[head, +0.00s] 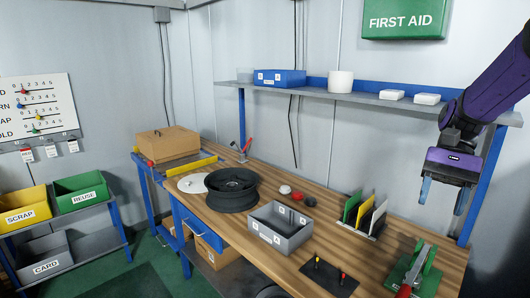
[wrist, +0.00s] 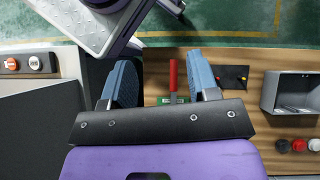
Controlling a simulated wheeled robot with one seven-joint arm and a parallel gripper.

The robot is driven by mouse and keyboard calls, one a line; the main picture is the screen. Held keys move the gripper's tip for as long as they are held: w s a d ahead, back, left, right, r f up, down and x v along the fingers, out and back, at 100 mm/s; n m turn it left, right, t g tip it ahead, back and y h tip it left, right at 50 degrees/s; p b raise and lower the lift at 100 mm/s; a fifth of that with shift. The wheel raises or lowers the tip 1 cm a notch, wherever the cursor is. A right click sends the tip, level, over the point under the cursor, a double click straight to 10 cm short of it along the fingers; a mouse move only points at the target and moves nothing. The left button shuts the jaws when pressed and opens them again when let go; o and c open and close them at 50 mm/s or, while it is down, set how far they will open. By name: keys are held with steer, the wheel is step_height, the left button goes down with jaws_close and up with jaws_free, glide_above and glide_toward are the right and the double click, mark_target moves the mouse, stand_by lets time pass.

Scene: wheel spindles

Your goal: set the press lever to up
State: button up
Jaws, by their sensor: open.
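The press (head: 424,272) has a green frame and base and stands at the near right end of the wooden workbench. Its lever has a red handle (head: 405,291), which points toward the bench front and sits low beside the base; its end is close to the bottom picture edge. In the wrist view the red handle (wrist: 173,75) shows between my fingers, with a bit of green base below it. My gripper (head: 443,195) is open and empty, pointing down, well above the press and apart from it.
A dark mat (head: 329,275) with small red and yellow knobs lies left of the press. A grey bin (head: 262,238), a rack of coloured plates (head: 364,215) and a black wheel (head: 231,190) stand farther along the bench. A wall shelf (head: 360,97) runs behind.

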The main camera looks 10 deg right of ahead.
steer(key=s+a+r+n+t+h, duration=0.5)
steer(key=s+a+n+t, duration=0.3)
steer(key=s+t, duration=0.2)
steer(key=shift+s+a+r+n+t+h, duration=0.2)
steer(key=shift+r+n+t+h, duration=0.2)
steer(key=shift+r, duration=0.25)
